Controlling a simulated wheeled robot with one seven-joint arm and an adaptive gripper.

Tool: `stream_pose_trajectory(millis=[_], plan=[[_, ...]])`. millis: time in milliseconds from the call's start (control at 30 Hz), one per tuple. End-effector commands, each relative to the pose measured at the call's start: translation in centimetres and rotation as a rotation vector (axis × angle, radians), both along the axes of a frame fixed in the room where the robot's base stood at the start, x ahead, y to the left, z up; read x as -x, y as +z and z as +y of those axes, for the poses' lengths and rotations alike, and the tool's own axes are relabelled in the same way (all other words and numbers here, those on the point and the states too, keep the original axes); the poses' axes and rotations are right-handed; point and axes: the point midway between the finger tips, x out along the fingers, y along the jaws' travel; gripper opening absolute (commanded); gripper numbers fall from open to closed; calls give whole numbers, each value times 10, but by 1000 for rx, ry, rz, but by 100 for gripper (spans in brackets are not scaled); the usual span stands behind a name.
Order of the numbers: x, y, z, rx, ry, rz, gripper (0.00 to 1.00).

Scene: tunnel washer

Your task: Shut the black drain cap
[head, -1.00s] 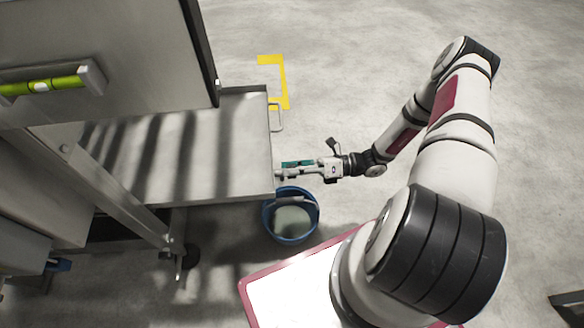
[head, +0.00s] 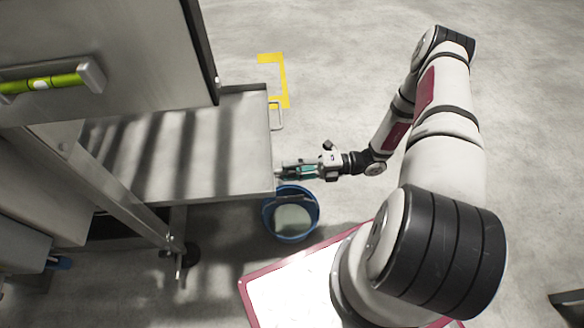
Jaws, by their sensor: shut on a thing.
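My gripper (head: 284,173) points left at the right front corner of the steel tray (head: 228,165), just above the blue bucket (head: 293,237). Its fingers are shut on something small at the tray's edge. No black cap shows clearly. The fingers and the low detail hide what is between them, and the place fits the drain cap. How far the cap is turned or seated cannot be told. The bucket stands on the floor under the corner with pale liquid in it.
A wire handle (head: 279,117) sticks out from the tray's right edge. A yellow floor mark (head: 277,75) lies behind it.

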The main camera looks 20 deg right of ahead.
Motion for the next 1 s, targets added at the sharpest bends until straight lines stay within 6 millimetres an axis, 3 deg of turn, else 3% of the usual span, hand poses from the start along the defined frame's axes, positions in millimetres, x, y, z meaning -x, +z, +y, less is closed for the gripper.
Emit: stream_pose_trajectory(millis=[567, 600, 667, 1000], plan=[[-1, -1, 0, -7, -2, 32, 6], [-1, -1, 0, -7, -2, 32, 38], [-1, -1, 0, -8, -1, 32, 51], [0, 0, -1, -9, -1, 31, 54]])
